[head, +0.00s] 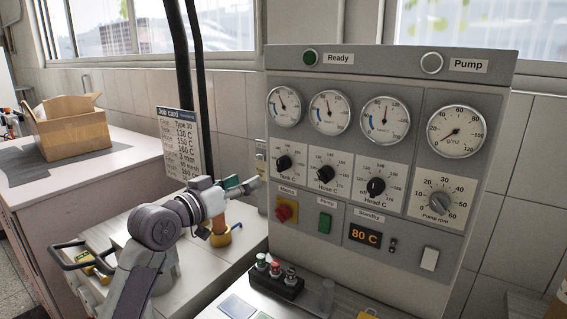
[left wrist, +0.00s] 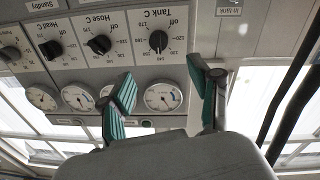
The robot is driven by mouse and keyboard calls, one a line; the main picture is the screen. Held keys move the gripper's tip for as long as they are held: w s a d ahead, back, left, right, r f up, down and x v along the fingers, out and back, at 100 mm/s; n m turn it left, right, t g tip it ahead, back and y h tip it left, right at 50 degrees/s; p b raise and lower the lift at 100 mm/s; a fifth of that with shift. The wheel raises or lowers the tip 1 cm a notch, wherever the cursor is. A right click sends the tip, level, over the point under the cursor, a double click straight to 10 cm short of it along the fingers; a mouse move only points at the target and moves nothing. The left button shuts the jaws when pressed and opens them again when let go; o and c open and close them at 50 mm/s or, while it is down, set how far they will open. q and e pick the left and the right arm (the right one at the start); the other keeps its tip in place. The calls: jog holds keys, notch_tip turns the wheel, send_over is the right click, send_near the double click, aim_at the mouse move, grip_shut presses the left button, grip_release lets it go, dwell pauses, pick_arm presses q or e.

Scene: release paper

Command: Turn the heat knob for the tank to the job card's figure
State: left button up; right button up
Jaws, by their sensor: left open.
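The black Tank C knob (head: 284,162) is the leftmost knob on the grey panel (head: 470,52). In the left wrist view, which is upside down, the Tank C knob (left wrist: 158,41) shows between and beyond the fingertips. Its exact setting is too small to read surely. The job card (head: 178,138) hangs left of the panel; 130 C, 150 C and 160 C show in rows, the first apparently for the tank. My left gripper (head: 245,185) is open, empty and apart from the knob, below and left of it; it also shows in the left wrist view (left wrist: 161,76).
The Hose C knob (head: 326,174) and Head C knob (head: 376,187) sit right of it. A red mains switch (head: 284,212) is below, beside a green pump switch (head: 325,222). The display (head: 365,236) reads 80 C. A cardboard box (head: 75,130) stands far left.

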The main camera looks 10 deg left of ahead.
aim_at(278, 166)
pick_arm(q)
jog(key=p+x, duration=0.3)
jog(key=x, duration=0.9)
jog(key=shift+w+d, duration=0.25)
jog(key=shift+w, duration=0.1)
jog(key=shift+f, duration=0.1)
jog(key=shift+c, duration=1.3)
jog(key=c, duration=0.9)
pick_arm(e)
jog(key=s+r, duration=0.1)
jog(key=s+a+r, duration=0.1)
jog(key=r, duration=0.1)
jog(key=shift+s+a+r, duration=0.15)
jog(key=shift+s+r, duration=0.05)
jog(key=shift+r, duration=0.05)
